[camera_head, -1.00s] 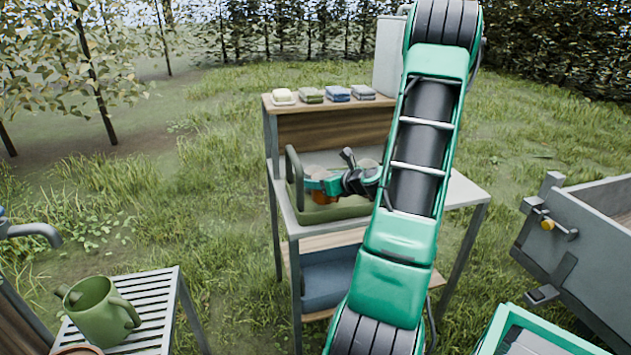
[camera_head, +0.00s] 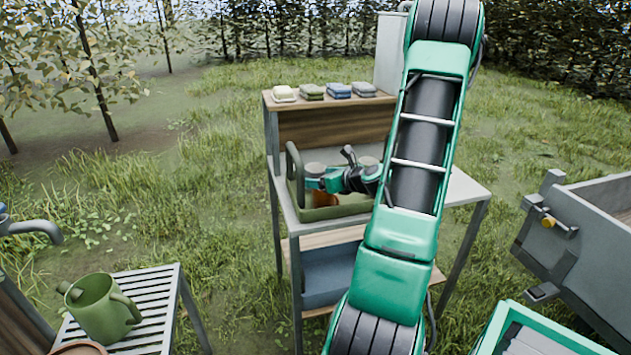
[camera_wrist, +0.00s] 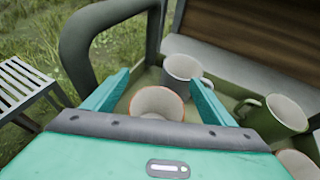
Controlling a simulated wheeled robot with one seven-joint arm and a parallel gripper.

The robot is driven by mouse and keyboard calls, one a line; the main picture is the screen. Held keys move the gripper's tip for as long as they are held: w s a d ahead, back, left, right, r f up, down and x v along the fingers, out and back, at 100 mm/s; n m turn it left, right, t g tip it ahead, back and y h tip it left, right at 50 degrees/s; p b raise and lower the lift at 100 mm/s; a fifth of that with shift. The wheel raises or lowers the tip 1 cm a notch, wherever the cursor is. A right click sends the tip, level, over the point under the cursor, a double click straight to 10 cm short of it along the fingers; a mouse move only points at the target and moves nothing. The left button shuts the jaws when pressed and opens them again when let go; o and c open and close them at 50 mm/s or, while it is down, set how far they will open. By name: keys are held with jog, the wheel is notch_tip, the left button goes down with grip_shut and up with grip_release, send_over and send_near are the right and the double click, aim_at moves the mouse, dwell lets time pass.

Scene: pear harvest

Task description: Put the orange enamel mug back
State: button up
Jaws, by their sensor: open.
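The orange enamel mug (camera_head: 325,200) is in the olive-green tray (camera_head: 335,212) on the work table, partly hidden by my gripper (camera_head: 318,180). In the wrist view the mug (camera_wrist: 157,100) shows a pale inside and a thin orange rim. It sits between the two spread teal fingers of my gripper (camera_wrist: 161,82), which is open. I cannot tell whether either finger touches it. Its lower part is hidden by the gripper body.
The tray also holds a grey mug (camera_wrist: 182,72), a green mug (camera_wrist: 284,112) and another pale-inside mug (camera_wrist: 298,163). A tall tray handle (camera_head: 294,172) rises at the left. Folded cloths (camera_head: 338,91) lie on the upper shelf. A green watering can (camera_head: 100,308) stands on a slatted table.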

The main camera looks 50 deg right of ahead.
jog(key=v, duration=1.2)
jog(key=s+a+f+n+g+y, duration=0.1)
jog(key=a+f+n+g+y, duration=0.15)
jog(key=a+n, duration=0.5)
jog(key=a+f+n+g+y, duration=0.1)
jog(key=a+f+n+g, duration=0.1)
jog(key=a+n+g, duration=0.4)
jog(key=s+a+r+n+g, duration=0.2)
jog(key=s+a+n, duration=0.3)
jog(key=s+n, duration=0.3)
jog(key=s+a+r+n+g+h, duration=0.1)
jog(key=s+a+r+n+g, duration=0.2)
jog(key=s+n, duration=0.5)
jog(key=shift+a+r+n, duration=0.85)
jog(key=shift+r+n, duration=0.1)
